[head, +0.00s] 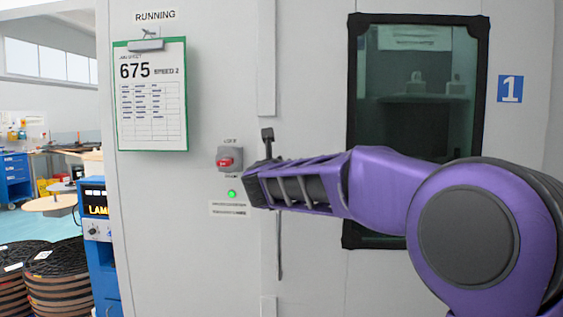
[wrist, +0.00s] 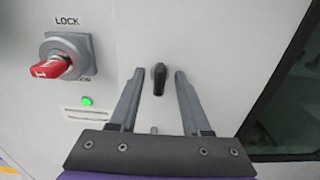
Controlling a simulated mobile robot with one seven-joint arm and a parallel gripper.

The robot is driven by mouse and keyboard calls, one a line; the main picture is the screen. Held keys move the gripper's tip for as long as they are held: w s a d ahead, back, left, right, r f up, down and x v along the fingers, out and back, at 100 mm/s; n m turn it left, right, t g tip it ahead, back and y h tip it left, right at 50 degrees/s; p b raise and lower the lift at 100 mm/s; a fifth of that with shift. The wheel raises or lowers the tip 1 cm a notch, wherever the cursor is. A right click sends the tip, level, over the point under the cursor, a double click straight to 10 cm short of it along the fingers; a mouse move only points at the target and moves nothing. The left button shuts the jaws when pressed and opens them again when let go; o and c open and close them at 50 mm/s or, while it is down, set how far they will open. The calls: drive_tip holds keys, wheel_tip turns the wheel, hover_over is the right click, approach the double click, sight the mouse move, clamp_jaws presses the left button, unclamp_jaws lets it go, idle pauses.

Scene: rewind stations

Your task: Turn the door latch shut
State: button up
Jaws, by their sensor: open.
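The door latch (wrist: 159,80) is a small black lever on the pale door panel, in the middle of the wrist view. My gripper (wrist: 159,72) is open, with one grey finger on each side of the latch. Gaps show between the fingers and the lever, and nothing is held. I cannot tell how deep the fingertips reach around it.
A red rotary switch (wrist: 54,67) on a grey plate marked LOCK sits left of the latch, also in the head view (head: 229,162). A green light (wrist: 87,101) glows below it. A dark window (head: 418,90) is at right. A green-framed job sheet (head: 150,120) hangs at left.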

drive_tip(key=shift+w, duration=0.1)
clamp_jaws()
idle(0.3)
drive_tip(key=shift+n, duration=0.3)
drive_tip(key=shift+a+f+n+p, duration=0.1)
drive_tip(key=shift+n+p, duration=1.35)
drive_tip(key=shift+n, duration=2.85)
drive_tip(key=shift+a+n+p, duration=0.1)
drive_tip(key=shift+n+p, duration=1.35)
drive_tip(key=shift+n, duration=2.85)
